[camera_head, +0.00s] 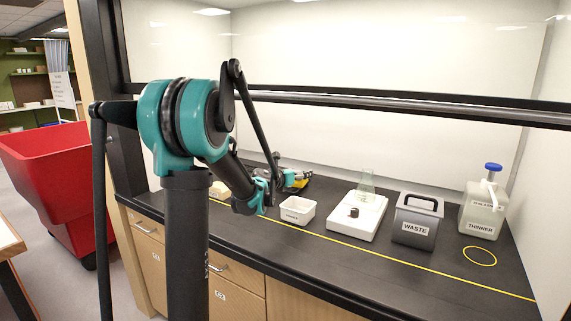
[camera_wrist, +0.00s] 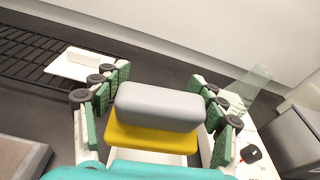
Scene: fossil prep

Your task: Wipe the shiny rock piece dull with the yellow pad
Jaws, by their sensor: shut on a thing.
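My gripper (camera_head: 282,184) is shut on the yellow pad (camera_head: 301,183), above the counter. In the wrist view the pad (camera_wrist: 150,138) has a grey upper block and a yellow lower layer, and the green-lined fingers (camera_wrist: 160,112) stand on both sides of it. I cannot clearly identify the shiny rock piece. A pale tan block (camera_head: 219,189) sits on the counter left of my gripper, partly hidden by my arm. In the wrist view a tan slab (camera_wrist: 14,156) shows at lower left, and a pale flat piece (camera_wrist: 84,64) lies on a dark rack.
A white tub (camera_head: 297,211) stands just right of my gripper. Right of it are a white device (camera_head: 356,222) with a dark piece (camera_head: 353,212) and a clear flask (camera_head: 366,185), a waste bin (camera_head: 414,226) and a thinner jug (camera_head: 482,212). A yellow line runs along the counter front.

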